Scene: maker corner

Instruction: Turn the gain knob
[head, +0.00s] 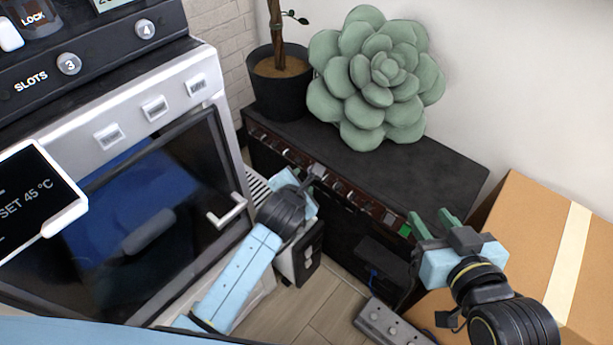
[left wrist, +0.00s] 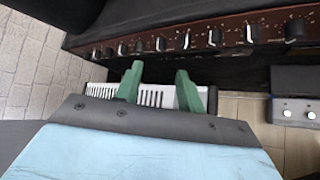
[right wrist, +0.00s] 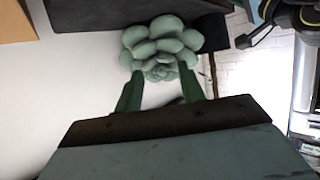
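A black amplifier (head: 450,158) has a brown control panel (left wrist: 272,20) along its front top edge, with a row of several knobs (left wrist: 214,37). The labels are too small to read, so I cannot tell which knob is the gain knob. My left gripper (head: 312,178) is at the panel's front. In the left wrist view, its green fingers (left wrist: 157,72) are apart and empty, just below some knobs; contact is not clear.
A green succulent plush (head: 375,80) and a black plant pot (head: 280,90) stand on the amplifier. A machine with a glass door (head: 150,200) is at the left. A cardboard box (head: 540,240) is at the right. A power strip (head: 385,322) lies on the floor.

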